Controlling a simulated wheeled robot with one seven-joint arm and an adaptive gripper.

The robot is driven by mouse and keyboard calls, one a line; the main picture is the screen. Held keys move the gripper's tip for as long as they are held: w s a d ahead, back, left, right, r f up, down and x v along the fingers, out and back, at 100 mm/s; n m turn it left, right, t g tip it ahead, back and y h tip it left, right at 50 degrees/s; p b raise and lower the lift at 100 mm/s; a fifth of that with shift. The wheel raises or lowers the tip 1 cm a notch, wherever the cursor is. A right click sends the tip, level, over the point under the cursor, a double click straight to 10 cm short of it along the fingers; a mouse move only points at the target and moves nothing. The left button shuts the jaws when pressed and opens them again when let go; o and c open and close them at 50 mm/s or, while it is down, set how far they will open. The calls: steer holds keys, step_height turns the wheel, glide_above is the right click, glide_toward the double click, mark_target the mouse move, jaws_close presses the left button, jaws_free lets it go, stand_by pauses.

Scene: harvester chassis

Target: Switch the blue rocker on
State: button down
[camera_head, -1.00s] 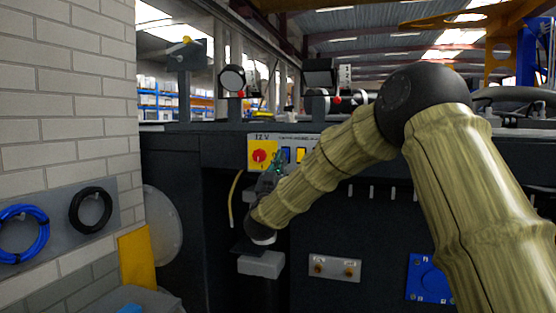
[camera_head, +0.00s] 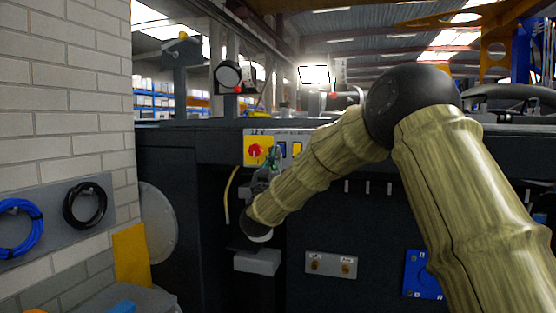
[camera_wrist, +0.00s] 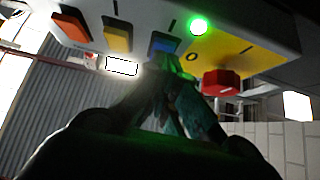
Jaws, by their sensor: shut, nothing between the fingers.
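The blue rocker (camera_head: 282,150) sits on the panel between the yellow plate and the yellow-orange rocker (camera_head: 297,149). In the wrist view the blue rocker (camera_wrist: 163,43) is just beyond my fingertips, partly covered by them. My gripper (camera_wrist: 165,78) is shut and empty, its tips touching or very near the rocker; I cannot tell which. In the head view my gripper (camera_head: 272,163) is small, just below the panel. A green lamp (camera_wrist: 198,26) glows beside the rocker. A work light (camera_head: 313,74) on top of the chassis shines bright white.
A red rotary knob (camera_wrist: 221,83) on the yellow plate (camera_head: 249,160) is close beside my fingers. A grey block (camera_head: 257,262) is below my wrist. A brick wall (camera_head: 65,90) stands at left.

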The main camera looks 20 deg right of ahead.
steer(key=b+v, duration=0.6)
steer(key=v, duration=0.6)
steer(key=shift+s+f, duration=0.25)
steer(key=shift+f, duration=0.05)
steer(key=shift+d, duration=0.1)
